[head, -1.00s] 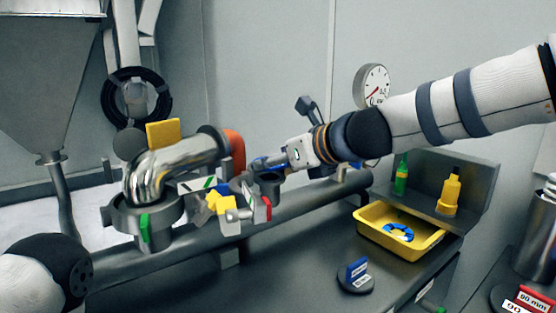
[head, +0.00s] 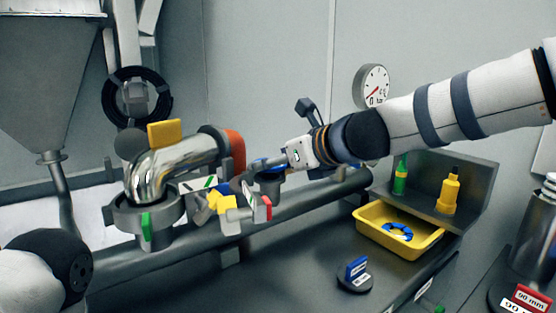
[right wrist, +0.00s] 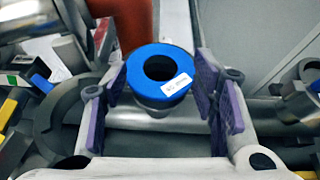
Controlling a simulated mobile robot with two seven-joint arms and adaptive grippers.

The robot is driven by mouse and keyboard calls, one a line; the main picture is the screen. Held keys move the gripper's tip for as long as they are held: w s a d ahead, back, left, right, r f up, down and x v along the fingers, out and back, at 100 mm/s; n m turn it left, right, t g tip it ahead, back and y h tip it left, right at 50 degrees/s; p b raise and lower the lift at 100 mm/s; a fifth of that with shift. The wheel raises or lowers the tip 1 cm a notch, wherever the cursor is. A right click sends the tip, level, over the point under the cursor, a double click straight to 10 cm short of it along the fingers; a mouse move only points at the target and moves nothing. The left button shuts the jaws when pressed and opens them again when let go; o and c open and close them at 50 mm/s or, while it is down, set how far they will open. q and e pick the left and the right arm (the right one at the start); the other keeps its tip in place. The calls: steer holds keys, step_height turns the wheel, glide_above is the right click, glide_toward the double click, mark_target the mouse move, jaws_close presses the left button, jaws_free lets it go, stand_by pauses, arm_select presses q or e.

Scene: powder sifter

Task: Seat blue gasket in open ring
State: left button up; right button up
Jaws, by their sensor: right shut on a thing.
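The blue gasket (right wrist: 176,60), a ring with a white label, is held between the fingers of my right gripper (right wrist: 162,92). The gasket (head: 262,163) also shows partly in the head view, left of my right wrist. A dark grey ring (head: 268,180) is close below the gasket in the head view. A curved grey ring (right wrist: 47,122) shows left of the gasket in the right wrist view. I cannot tell whether gasket and ring touch. My left arm enters at the lower left of the head view; its gripper is out of frame.
A polished elbow pipe (head: 160,165) with an orange band (head: 237,152) stands left of the gripper. Colored clamp parts (head: 225,202) sit between them. A yellow tray (head: 372,236) with another blue ring (head: 399,231) lies right. The counter (head: 290,270) in front is mostly clear.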

stand_by(0.4)
steer(key=shift+f, duration=0.45)
steer(key=shift+f, duration=0.6)
steer(key=o, duration=1)
steer(key=v, duration=0.8)
